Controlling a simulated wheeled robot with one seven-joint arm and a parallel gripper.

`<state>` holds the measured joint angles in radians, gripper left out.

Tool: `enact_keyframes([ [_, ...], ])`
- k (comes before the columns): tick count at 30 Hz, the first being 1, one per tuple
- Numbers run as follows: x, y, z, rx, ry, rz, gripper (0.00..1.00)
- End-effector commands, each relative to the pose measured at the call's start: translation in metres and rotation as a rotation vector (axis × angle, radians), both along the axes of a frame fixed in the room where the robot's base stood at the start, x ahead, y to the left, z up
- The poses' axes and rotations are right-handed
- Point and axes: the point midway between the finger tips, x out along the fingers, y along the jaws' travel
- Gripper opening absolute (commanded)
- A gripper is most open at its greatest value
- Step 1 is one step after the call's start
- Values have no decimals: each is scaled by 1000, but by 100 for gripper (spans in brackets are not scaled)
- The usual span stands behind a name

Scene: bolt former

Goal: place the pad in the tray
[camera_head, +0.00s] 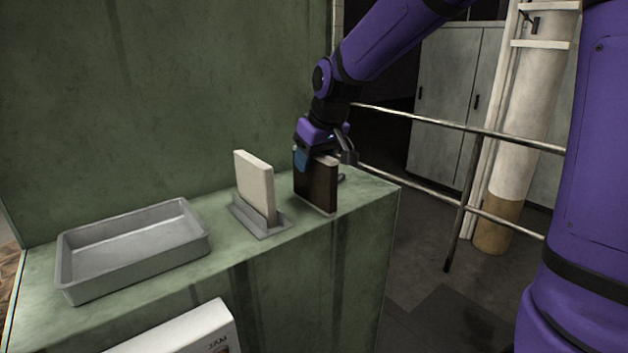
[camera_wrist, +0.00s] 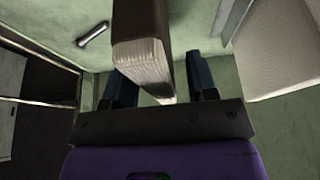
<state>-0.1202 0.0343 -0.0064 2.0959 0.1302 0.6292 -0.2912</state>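A cream slab, which looks like the pad (camera_head: 256,186), stands upright in a grey slotted holder (camera_head: 245,218). Its textured face shows at the upper right of the wrist view (camera_wrist: 280,50). The grey tray (camera_head: 135,250) lies at the left of the green ledge and is empty. My gripper (camera_head: 322,158) is at the top of a dark brown book-like block (camera_head: 316,186), right of the cream slab. In the wrist view, the block's pale page edge (camera_wrist: 143,65) lies between my open fingers (camera_wrist: 160,85), with a gap on the right-finger side.
A small metal tool (camera_wrist: 93,35) lies on the ledge beside the brown block. A green wall (camera_head: 150,100) rises behind the ledge. A white box (camera_head: 185,330) is in front, below. Metal rails (camera_head: 460,125) run at the right.

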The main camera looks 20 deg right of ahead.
Motion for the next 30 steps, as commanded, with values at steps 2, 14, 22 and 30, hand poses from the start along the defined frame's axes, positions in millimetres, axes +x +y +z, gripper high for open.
enact_keyframes([
  [2, 0, 0, 0, 0, 0, 0, 35],
  [14, 0, 0, 0, 0, 0, 0, 0],
  [22, 1, 0, 12, 0, -3, 0, 0],
  [30, -2, 0, 43, 0, -1, 0, 0],
])
